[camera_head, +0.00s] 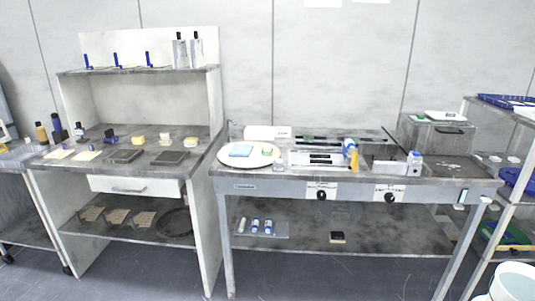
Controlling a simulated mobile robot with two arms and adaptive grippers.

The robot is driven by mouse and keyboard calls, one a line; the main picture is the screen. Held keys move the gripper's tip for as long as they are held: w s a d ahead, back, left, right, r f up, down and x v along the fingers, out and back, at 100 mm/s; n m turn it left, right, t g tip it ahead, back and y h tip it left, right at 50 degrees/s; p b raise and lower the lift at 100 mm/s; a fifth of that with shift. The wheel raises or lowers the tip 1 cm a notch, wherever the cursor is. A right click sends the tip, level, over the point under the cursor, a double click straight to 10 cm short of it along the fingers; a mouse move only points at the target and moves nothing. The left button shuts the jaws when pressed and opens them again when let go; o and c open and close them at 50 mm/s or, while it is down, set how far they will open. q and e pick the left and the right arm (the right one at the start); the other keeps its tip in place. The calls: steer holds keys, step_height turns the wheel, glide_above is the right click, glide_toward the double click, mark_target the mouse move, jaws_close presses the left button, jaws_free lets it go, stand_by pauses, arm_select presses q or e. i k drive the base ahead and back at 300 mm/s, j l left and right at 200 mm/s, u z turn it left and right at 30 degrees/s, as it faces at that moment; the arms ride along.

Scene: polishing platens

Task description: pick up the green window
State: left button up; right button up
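A small pale green piece (267,151) lies on the round white platen (235,161) at the left end of the right-hand bench. It is too small to tell for sure whether it is the green window. A light blue square (241,150) lies beside it on the same platen. Neither of my grippers is in view.
A shelved bench (206,190) stands left. A white bucket (514,283) is at the lower right. Floor in front is clear.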

mark_target(266, 152)
steer(key=i+l, duration=0.1)
steer(key=i, duration=0.85)
